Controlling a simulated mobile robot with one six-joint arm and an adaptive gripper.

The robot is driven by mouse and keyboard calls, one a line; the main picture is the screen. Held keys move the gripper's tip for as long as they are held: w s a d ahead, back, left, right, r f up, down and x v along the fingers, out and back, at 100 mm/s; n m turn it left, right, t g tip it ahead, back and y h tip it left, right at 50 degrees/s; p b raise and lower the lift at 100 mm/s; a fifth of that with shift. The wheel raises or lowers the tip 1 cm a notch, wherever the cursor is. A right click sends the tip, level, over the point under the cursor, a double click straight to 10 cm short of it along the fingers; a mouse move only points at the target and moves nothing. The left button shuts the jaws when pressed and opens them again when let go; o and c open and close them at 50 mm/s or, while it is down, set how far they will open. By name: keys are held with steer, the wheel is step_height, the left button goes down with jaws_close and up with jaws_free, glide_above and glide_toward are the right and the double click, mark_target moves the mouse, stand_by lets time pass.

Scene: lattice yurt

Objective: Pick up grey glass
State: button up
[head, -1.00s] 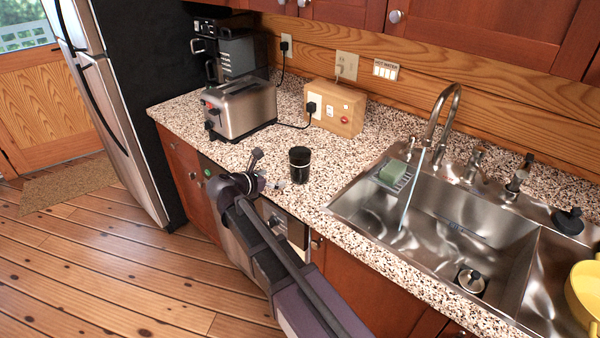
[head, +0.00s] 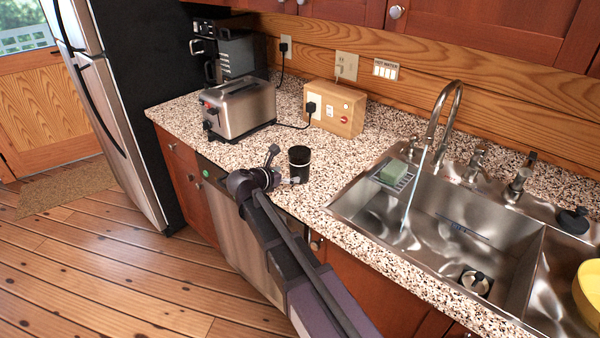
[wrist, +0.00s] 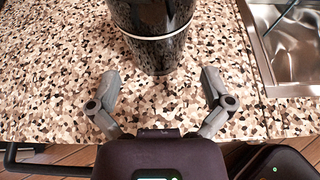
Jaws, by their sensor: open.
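A dark, nearly black glass (head: 299,164) with a pale band near its rim stands upright on the speckled counter, left of the sink; no other glass shows. In the wrist view the dark glass (wrist: 155,35) is just beyond the fingertips, its top cut off by the frame edge. My gripper (wrist: 162,85) is open and empty, its two fingers spread to either side in front of the glass, not around it. In the head view my gripper (head: 285,182) is at the counter's front edge, close to the glass on its near left side.
A steel sink (head: 345,200) with a running tap (head: 440,115) lies right of the glass. A toaster (head: 238,107), a coffee maker (head: 235,55) and a wooden socket box (head: 336,108) stand behind. The counter (head: 335,155) around the glass is clear.

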mark_target(293, 174)
steer(key=shift+x, duration=0.85)
steer(key=shift+b+x, duration=1.15)
steer(key=shift+x, duration=0.85)
steer(key=shift+w+d+f, duration=0.25)
steer(key=shift+w+f, duration=0.1)
steer(key=shift+w, duration=0.05)
steer(key=c, duration=1)
steer(key=shift+o, duration=0.2)
steer(key=shift+r, duration=0.2)
